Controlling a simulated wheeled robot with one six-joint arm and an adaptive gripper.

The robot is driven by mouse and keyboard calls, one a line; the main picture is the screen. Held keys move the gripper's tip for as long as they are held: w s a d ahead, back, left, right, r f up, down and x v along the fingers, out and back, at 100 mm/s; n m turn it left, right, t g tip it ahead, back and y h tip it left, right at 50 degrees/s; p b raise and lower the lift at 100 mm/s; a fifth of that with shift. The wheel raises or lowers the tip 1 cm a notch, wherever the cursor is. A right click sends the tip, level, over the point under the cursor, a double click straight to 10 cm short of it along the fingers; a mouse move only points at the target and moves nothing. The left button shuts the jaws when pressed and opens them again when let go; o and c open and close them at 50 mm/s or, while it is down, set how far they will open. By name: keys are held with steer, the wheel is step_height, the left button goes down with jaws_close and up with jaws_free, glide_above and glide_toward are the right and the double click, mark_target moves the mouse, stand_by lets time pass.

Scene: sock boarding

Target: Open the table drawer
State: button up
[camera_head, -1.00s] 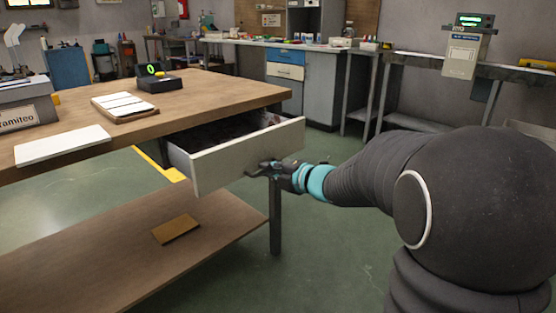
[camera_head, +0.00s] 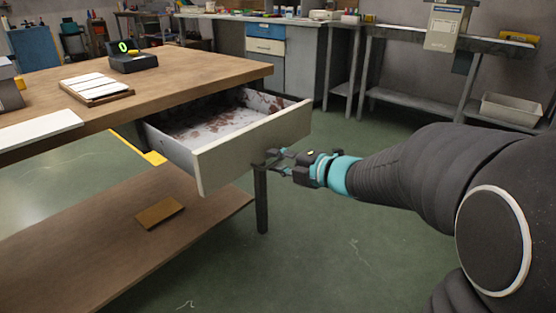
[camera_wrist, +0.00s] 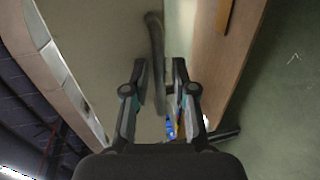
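The table drawer (camera_head: 250,144) stands pulled well out from under the brown table top (camera_head: 183,72). Its pale inside (camera_head: 215,115) shows reddish-brown blotches. In the wrist view its plain pale front (camera_wrist: 105,35) carries a dark bar handle (camera_wrist: 156,45). My gripper (camera_head: 267,160) is at the lower right part of the drawer front, and it also shows in the wrist view (camera_wrist: 160,75). Its two fingers are apart, with the handle between them. The left finger is close to the bar; I cannot tell if they touch. A gap shows on the right.
A lower shelf (camera_head: 95,235) with a small brown board (camera_head: 160,212) lies below the drawer. A table leg (camera_head: 261,200) stands under it. Green floor (camera_head: 330,245) is open in front. Benches (camera_head: 425,50) line the back wall.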

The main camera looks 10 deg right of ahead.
steer(key=shift+d, duration=0.15)
steer(key=v, duration=1.2)
stand_by(0.3)
